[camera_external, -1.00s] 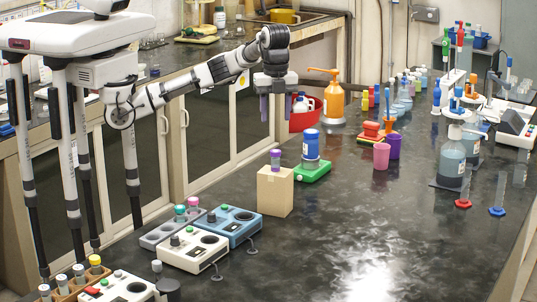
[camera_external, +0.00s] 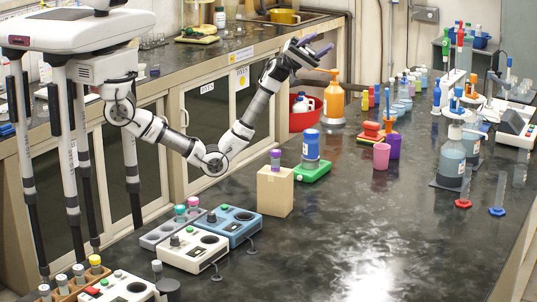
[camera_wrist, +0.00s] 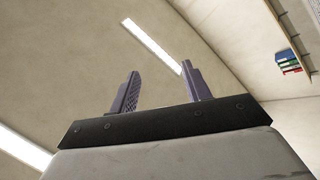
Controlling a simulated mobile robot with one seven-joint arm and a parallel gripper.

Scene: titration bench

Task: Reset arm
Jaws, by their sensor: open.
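My gripper (camera_external: 318,50) is raised at the end of my bent arm, above the bench and left of the orange pump bottle (camera_external: 333,98). It points up and to the right, and its purple fingers stand apart. In the wrist view my gripper (camera_wrist: 160,88) is open with nothing between the fingers. Behind them that view shows the ceiling and a lit strip lamp (camera_wrist: 152,45). My forearm hangs low over the bench's left edge.
A purple-capped vial (camera_external: 275,159) stands at a cardboard box (camera_external: 274,192). A blue-capped bottle (camera_external: 311,146) stands on a green scale (camera_external: 312,172). A red bowl (camera_external: 302,121) is behind them. Two control boxes (camera_external: 230,224) (camera_external: 193,250) stand at front left. The bench's middle front is clear.

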